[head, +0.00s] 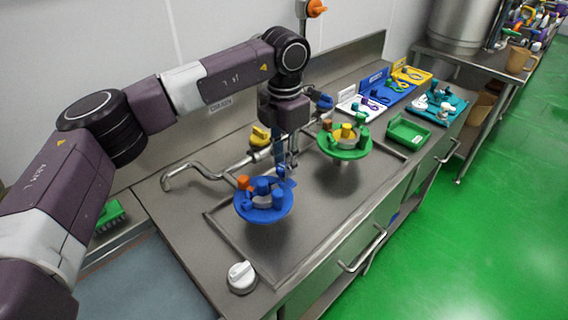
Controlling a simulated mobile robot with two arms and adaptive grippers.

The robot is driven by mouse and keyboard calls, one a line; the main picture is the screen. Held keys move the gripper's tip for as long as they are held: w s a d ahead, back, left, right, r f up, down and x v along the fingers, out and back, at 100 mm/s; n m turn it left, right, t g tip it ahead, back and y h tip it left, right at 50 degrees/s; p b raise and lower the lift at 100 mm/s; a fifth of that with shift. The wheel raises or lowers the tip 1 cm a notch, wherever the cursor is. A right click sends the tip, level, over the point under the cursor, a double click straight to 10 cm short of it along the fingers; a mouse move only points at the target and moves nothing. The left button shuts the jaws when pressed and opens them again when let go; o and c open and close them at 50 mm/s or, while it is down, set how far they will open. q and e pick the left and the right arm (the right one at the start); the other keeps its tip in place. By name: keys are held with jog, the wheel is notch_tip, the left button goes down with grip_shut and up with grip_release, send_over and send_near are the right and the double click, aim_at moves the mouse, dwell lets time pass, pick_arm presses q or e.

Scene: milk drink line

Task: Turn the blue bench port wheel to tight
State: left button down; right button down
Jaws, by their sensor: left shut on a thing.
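The blue bench port (262,210) is a round blue plate on the steel bench, with blue knobs and an orange knob on top. My left gripper (283,176) reaches down from above to the back right of this port. It is shut on a blue part there, which I take to be the port's wheel; the gripper partly hides it, and its turn position cannot be read. A similar green port (344,148) with a yellow knob stands to the right and farther back. My right gripper is not in view.
A bent steel pipe (205,170) with a yellow valve handle (260,136) runs behind the blue port. A white knob (241,277) is at the front. A green tray (408,132) and coloured tool trays sit at the right. Bare steel lies between the ports and the front edge.

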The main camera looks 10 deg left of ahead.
pick_arm(q)
jog(key=shift+m, duration=0.8)
jog(key=shift+r, duration=0.1)
jog(key=c, duration=1.6)
grip_release()
notch_tip(320, 180, up, 12)
jog(key=shift+f, duration=0.1)
